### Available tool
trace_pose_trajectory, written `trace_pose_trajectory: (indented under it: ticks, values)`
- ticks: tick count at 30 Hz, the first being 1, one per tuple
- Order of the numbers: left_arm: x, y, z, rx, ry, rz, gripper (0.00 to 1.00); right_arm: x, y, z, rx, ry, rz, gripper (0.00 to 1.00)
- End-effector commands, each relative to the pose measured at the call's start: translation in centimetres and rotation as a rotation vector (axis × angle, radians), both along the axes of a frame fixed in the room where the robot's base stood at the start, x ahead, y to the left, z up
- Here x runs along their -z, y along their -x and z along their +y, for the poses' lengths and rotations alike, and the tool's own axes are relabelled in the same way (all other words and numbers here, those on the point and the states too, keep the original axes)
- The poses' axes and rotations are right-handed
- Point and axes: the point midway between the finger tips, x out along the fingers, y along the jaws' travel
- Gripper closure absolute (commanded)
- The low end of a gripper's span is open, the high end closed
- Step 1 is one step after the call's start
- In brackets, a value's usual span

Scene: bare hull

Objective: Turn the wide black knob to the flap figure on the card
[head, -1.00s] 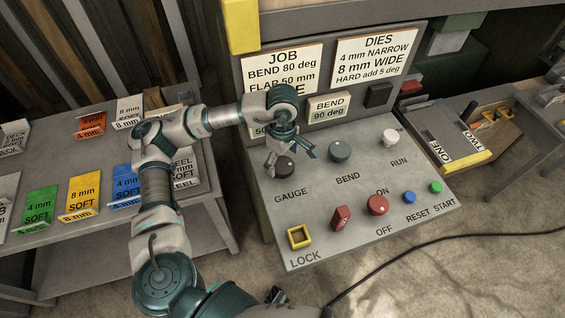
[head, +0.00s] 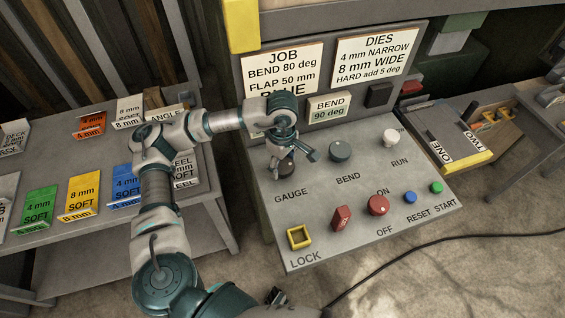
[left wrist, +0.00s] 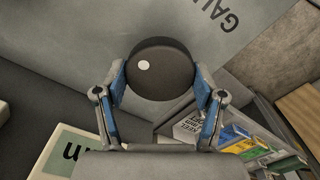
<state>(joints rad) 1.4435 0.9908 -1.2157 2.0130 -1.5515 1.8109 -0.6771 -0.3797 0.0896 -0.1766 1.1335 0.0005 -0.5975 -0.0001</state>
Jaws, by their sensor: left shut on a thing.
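The wide black knob (head: 287,170) stands above the word GAUGE on the grey sloping panel, partly hidden by my left gripper (head: 292,158). In the left wrist view the knob (left wrist: 160,82) fills the space between the blue pads of my left gripper (left wrist: 159,88), which is shut on its sides. A white dot shows on the knob's top, left of its middle. The job card (head: 283,65) reads BEND 80 deg and FLAP 50 mm, with a lower line partly covered by my arm.
The BEND knob (head: 340,151) stands close to the right, below a plate reading BEND 90 deg (head: 328,106). A dark claw-like part, possibly my right gripper (head: 276,296), shows low down.

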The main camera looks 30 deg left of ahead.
Motion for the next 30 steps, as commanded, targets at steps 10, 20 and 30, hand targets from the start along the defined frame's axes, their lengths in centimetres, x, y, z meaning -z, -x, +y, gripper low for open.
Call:
trace_pose_trajectory:
  ticks: [10,20,30]
  values:
    - [0.0,-0.1,0.0,-0.021,0.000,-0.002,0.28,-0.5,-0.9,0.1,0.000,-0.001,-0.008,0.35]
    - [0.0,0.0,0.0,-0.020,0.000,-0.002,0.05,-0.5,-0.9,0.1,-0.001,0.001,-0.007,0.35]
    - [-3.2,-0.1,0.0,-0.020,0.002,-0.006,0.05,-0.5,-0.9,0.1,-0.001,-0.001,-0.009,0.35]
